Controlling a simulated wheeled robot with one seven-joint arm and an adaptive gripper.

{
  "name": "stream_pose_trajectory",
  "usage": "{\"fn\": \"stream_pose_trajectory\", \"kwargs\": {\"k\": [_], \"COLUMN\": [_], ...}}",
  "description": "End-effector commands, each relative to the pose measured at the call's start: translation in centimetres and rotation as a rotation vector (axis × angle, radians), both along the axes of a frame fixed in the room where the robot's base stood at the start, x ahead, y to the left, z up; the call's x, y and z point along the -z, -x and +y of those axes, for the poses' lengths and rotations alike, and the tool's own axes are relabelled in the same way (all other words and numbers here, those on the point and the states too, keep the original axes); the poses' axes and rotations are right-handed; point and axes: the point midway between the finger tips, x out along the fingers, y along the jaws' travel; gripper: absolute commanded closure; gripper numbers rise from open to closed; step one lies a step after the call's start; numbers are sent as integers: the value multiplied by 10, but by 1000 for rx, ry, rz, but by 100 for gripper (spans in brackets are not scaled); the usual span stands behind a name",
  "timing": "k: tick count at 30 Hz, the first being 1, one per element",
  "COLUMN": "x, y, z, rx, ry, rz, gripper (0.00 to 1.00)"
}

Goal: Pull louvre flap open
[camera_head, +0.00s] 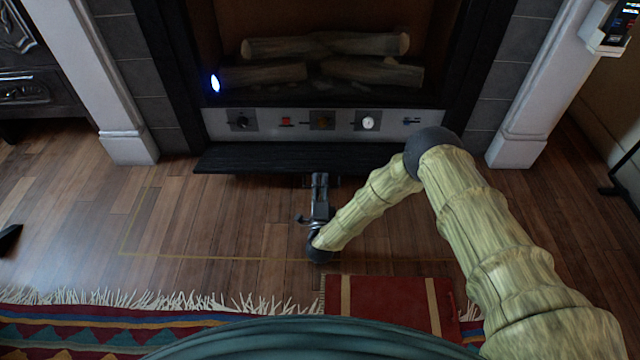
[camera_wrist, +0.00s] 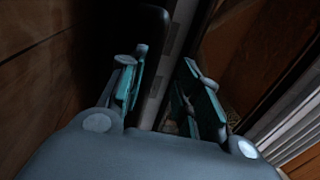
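The louvre flap (camera_head: 290,158) is a long black panel low on the fireplace, below the control strip. It stands out forward over the floor; its exact angle is hard to tell. My gripper (camera_head: 319,178) is at the flap's front edge, a little right of its middle, with its tips partly hidden there. In the wrist view my gripper (camera_wrist: 163,90) has its two teal-padded fingers apart. A dark panel (camera_wrist: 150,25), probably the flap, and a grey strip lie beyond the fingers. I cannot tell whether either finger touches the flap.
The control strip (camera_head: 268,121) above the flap carries several small knobs and switches. White pillars (camera_head: 128,146) flank the fireplace. A fringed rug (camera_head: 60,325) and a red book-like item (camera_head: 388,303) lie in front. Wooden floor (camera_head: 180,215) is clear to the left.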

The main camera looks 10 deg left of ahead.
Motion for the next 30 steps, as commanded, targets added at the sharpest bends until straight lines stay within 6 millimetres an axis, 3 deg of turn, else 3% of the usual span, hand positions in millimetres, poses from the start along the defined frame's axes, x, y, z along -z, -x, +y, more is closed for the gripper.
{"fn": "stream_pose_trajectory", "kwargs": {"k": [10, 24, 30], "x": [-11, -80, -97], "y": [-2, 0, 0], "z": [-2, -1, 0], "rx": [3, 1, 0], "ry": [0, -1, -1], "rz": [-3, -1, 0], "gripper": [68, 68, 68]}}
